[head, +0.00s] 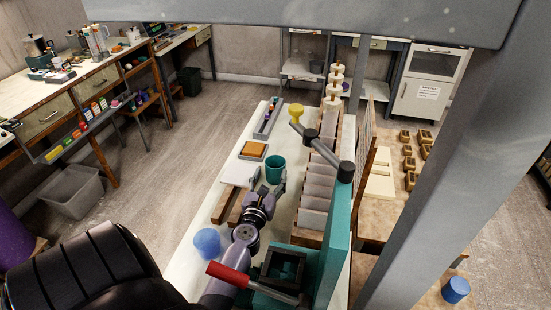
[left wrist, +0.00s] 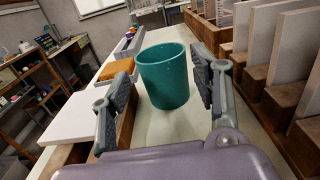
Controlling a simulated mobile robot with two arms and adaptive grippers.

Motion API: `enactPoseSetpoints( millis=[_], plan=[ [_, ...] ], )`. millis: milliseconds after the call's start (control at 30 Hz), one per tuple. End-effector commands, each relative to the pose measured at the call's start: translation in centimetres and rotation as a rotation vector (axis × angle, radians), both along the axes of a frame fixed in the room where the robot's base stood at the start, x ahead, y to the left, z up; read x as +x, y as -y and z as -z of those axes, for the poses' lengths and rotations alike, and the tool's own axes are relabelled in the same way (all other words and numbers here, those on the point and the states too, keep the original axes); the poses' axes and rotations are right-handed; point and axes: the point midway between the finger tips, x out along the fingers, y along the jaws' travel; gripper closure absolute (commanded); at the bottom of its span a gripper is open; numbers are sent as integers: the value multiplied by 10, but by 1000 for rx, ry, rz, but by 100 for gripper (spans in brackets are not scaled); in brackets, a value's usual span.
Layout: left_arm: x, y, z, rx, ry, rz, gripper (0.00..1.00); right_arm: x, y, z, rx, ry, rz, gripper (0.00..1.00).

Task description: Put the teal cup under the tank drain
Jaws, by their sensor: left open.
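The teal cup (head: 275,169) stands upright on the long pale bench top (head: 205,240). My left gripper (head: 267,187) reaches toward it from the near side, jaws open. In the left wrist view, the teal cup (left wrist: 165,76) appears between the two fingers of my left gripper (left wrist: 162,82), close to the tips. A gap shows on both sides, and it looks not gripped. I cannot make out a tank drain in either view. My right gripper is not in view.
A blue cup (head: 207,242) and a red-handled lever (head: 228,274) are near my arm. A slotted wooden rack (head: 313,187) runs along the cup's right. A white board (head: 240,173) and an orange block (head: 254,149) lie left of and behind the cup. A grey post (head: 440,150) blocks the right.

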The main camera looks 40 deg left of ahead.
Motion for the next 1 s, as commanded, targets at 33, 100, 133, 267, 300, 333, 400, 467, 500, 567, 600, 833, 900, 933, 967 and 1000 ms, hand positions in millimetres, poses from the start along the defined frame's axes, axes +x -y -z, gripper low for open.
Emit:
enactPoseSetpoints(
  millis=[33, 100, 133, 267, 300, 333, 400, 467, 500, 567, 600, 833, 900, 933, 967, 1000],
  plan=[
    [11, -6, -1, 2, 1, 1, 43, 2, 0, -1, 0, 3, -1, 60],
    [22, -12, -1, 3, 1, 0, 43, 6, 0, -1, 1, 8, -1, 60],
    [26, -14, 0, 2, 0, 1, 43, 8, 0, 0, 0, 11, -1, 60],
    [38, -21, 0, 2, 0, 1, 43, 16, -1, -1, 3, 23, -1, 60],
    [40, -21, 1, 2, -1, 1, 43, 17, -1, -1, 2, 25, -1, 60],
    [41, -22, 1, 1, -2, 1, 43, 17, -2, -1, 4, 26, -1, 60],
    [45, -24, 1, 3, -1, 1, 43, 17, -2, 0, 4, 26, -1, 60],
    [51, -27, 0, 3, -1, 1, 43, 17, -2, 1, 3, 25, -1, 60],
    [56, -30, 1, 3, -1, 1, 43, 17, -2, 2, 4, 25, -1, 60],
    [65, -35, 0, 4, 0, 1, 43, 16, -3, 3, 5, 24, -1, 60],
    [71, -39, 0, 5, -1, 1, 43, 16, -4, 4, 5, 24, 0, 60],
    [92, -50, 1, 4, -2, 0, 43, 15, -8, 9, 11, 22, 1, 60],
    [92, -50, 1, 3, -3, 0, 43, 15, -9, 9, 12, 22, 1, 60],
    [92, -50, 1, 3, -3, 0, 43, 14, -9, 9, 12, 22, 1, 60],
    [92, -50, 1, 3, -3, 0, 43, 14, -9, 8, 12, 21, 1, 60],
    [92, -50, 1, 3, -3, 0, 43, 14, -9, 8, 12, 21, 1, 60]
  ],
)
